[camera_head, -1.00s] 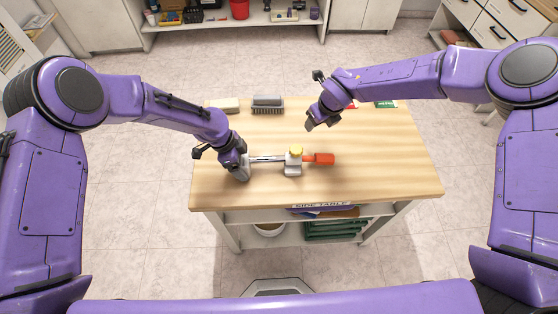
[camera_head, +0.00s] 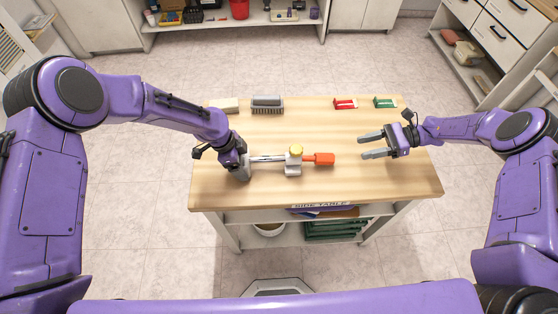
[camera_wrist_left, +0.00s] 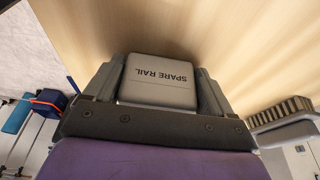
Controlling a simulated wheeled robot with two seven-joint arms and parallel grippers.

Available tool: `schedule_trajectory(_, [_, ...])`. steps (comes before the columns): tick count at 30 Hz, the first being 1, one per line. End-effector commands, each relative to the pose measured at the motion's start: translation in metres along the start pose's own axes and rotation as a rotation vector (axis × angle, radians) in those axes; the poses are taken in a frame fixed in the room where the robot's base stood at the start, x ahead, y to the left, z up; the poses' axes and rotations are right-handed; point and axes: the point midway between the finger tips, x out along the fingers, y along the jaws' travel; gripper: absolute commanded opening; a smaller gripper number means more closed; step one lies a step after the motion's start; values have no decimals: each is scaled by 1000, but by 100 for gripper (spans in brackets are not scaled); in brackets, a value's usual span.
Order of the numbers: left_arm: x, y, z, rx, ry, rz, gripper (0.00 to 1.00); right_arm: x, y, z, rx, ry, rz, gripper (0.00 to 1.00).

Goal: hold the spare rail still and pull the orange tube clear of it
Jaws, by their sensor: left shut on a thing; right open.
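The spare rail (camera_head: 268,158) lies on the table, with a grey end block lettered SPARE RAIL (camera_wrist_left: 160,80) in the left wrist view. My left gripper (camera_head: 243,172) is shut on that end block. The orange tube (camera_head: 318,159) is at the rail's right end, beside a light grey clamp-like piece with a yellow knob (camera_head: 295,151). Whether the tube surrounds the rail is too small to tell. My right gripper (camera_head: 370,146) is open and empty, to the right of the orange tube and apart from it, its fingers pointing left.
A red item (camera_head: 345,103) and a green item (camera_head: 385,102) lie at the back right. The wooden tabletop (camera_head: 300,195) is clear in front and around the tube.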

Motion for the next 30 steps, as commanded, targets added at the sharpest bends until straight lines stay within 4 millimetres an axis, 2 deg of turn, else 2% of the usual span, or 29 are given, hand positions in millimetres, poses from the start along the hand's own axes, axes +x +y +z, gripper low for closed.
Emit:
schedule_trajectory(5, [0, 0, 0, 1, 0, 0, 48, 11, 4, -1, 0, 1, 21, 52])
schedule_trajectory(12, [0, 0, 0, 0, 0, 0, 48, 52, 5, -1, 0, 0, 20, 52])
schedule_trajectory(18, [0, 0, 0, 0, 0, 0, 48, 79, 5, -1, 0, -1, 16, 52])
schedule_trajectory(23, [0, 0, 0, 0, 0, 0, 48, 88, 5, -1, -1, -1, 15, 52])
schedule_trajectory(30, [0, 0, 0, 0, 0, 0, 48, 89, 5, -1, -2, -1, 15, 52])
